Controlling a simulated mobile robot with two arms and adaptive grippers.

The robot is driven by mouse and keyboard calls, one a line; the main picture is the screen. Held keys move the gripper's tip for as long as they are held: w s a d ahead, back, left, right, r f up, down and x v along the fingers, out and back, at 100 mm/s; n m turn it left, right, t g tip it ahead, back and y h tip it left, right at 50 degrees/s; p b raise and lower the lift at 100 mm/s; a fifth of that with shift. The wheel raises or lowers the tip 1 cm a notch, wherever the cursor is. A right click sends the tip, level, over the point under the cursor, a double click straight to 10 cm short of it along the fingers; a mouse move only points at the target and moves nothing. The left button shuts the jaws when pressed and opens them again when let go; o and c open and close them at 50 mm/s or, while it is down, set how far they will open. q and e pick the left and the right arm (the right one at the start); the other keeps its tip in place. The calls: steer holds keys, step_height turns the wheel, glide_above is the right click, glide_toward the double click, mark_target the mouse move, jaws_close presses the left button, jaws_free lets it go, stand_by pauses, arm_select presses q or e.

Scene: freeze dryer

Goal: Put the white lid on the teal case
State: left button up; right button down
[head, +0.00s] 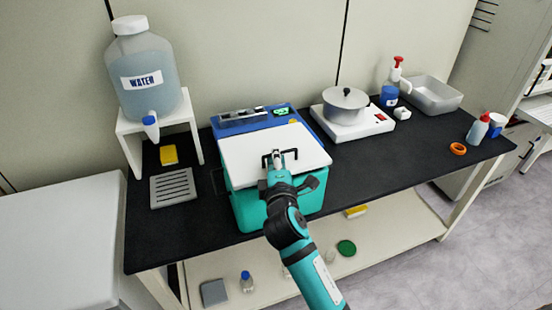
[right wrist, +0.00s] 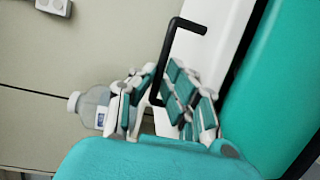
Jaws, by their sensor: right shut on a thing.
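The teal case (head: 245,212) stands at the front of the black bench, near its middle. The white lid (head: 240,150) lies over the top of the case and covers its opening; it also shows in the right wrist view (right wrist: 222,30). I cannot tell whether it rests fully on the rim or is slightly above it. My right gripper (head: 277,160) is shut on the lid's black handle (head: 294,153). In the right wrist view the fingers (right wrist: 155,92) close around the handle (right wrist: 188,24). My left gripper is not in view.
A blue panel with a display (head: 282,112) sits behind the lid. A pot (head: 345,105) on a white hot plate stands to the right, a water jug (head: 140,70) on a stand to the left. A grey slotted tray (head: 173,187) lies left of the case.

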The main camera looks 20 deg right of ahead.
steer(key=shift+f+b, duration=0.55)
steer(key=shift+f, duration=0.35)
stand_by(0.5)
steer(key=c, duration=1.3)
jaws_free()
steer(key=shift+s, duration=0.1)
steer(key=shift+o, duration=0.5)
steer(key=shift+f, duration=0.3)
steer(key=shift+o, duration=0.8)
steer(key=shift+r+p, duration=0.3)
steer(key=shift+o, duration=1)
steer(key=shift+r, duration=0.25)
steer(key=shift+o, duration=0.6)
steer(key=shift+r+p, duration=0.1)
steer(key=shift+p, duration=0.25)
steer(key=shift+o, duration=0.4)
